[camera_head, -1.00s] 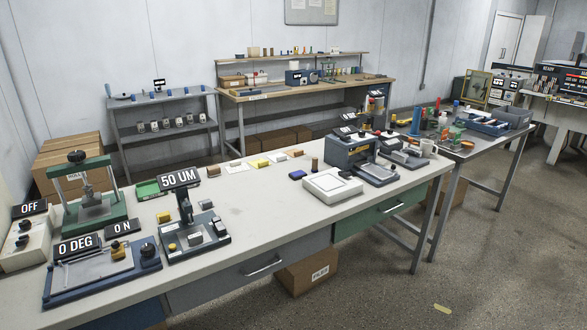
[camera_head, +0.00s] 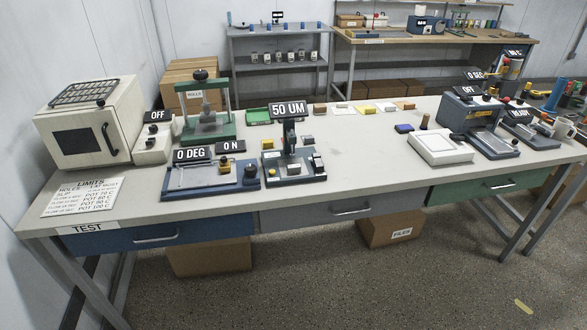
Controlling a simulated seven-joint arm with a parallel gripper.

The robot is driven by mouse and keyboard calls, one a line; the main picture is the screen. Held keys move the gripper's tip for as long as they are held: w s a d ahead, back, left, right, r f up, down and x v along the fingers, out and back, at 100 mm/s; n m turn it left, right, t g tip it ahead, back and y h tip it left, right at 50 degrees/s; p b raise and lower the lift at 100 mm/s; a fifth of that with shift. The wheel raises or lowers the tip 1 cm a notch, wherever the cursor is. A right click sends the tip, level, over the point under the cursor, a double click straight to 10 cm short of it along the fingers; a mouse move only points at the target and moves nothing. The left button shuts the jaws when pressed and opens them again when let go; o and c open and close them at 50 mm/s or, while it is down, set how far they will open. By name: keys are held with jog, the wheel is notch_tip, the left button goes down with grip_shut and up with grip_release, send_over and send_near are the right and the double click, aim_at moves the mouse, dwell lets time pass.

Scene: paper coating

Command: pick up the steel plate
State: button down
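I cannot single out the steel plate with certainty. A flat grey plate (camera_head: 193,178) lies on the blue device with the "0 DEG" sign, at the left front of the long table (camera_head: 362,170). Another grey piece sits low in the green press (camera_head: 206,122) behind it, too small to tell its material. Several small flat samples, one of them white (camera_head: 343,111), lie in a row at the table's back edge. My gripper is not in view.
A white oven (camera_head: 88,125) and a white "OFF" box (camera_head: 152,144) stand at the left. A "50 UM" gauge (camera_head: 291,160) stands in the middle, a white scale (camera_head: 440,146) further right. Bare tabletop lies between them. Open floor lies in front.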

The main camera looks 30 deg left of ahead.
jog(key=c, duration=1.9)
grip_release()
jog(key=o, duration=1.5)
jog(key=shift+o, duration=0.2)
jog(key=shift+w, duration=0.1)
